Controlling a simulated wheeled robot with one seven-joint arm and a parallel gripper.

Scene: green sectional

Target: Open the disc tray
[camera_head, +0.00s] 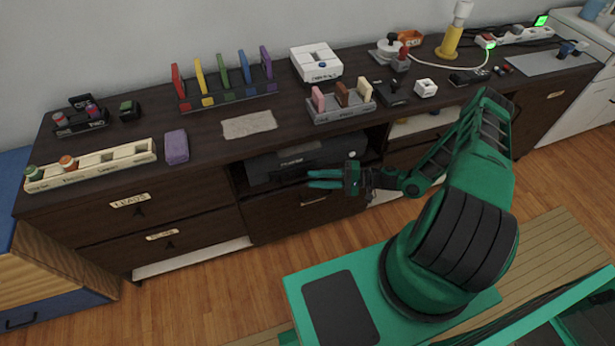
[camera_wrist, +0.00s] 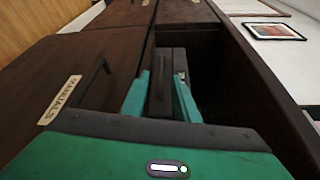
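A black player (camera_head: 300,158) sits in the open compartment of the dark cabinet, above a drawer. Its disc tray cannot be told apart from its front in the head view. My gripper (camera_head: 312,179) is in front of the compartment's lower part, with its two teal fingers spread apart. In the wrist view my gripper (camera_wrist: 161,88) is open, and a dark box-like body (camera_wrist: 165,70) shows in the gap between the fingers or just beyond them. Contact cannot be told. No held object is visible.
The drawer with the MANUALS label (camera_wrist: 64,99) and a bar handle lies beside my fingers. A white shelf with a framed tablet (camera_wrist: 274,31) is on the other side. The cabinet top (camera_head: 215,150) carries racks and small devices. Wooden floor (camera_head: 215,290) is clear in front.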

